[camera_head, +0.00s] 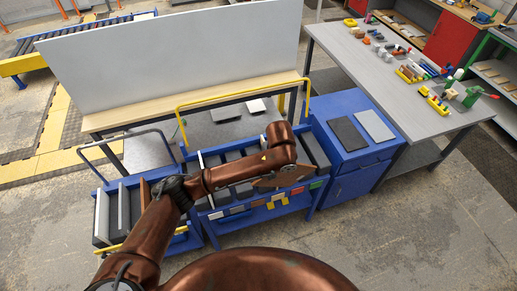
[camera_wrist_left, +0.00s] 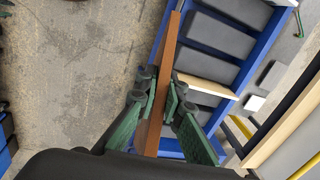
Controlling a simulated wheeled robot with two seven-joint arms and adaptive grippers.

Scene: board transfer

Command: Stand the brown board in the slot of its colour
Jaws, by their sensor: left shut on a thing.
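The brown board (camera_wrist_left: 171,62) is held on edge between the green-padded fingers of my left gripper (camera_wrist_left: 158,95), which are shut on it. In the head view the brown board (camera_head: 267,182) shows below my wrist, above the front of the blue slotted rack (camera_head: 222,229); most of my left gripper is hidden behind my wrist there. The rack has several slots with grey boards, and coloured tabs along its front: white, grey, brown (camera_head: 257,203), yellow, red and green. The arm hides part of the slots. My right gripper is not in view.
A blue cart at the left holds a white board (camera_head: 102,216), grey boards and a brown piece (camera_head: 145,191). A blue cabinet (camera_head: 341,104) with two flat boards stands right of the rack. A yellow rail (camera_head: 243,92) and a large white panel (camera_head: 175,55) stand behind.

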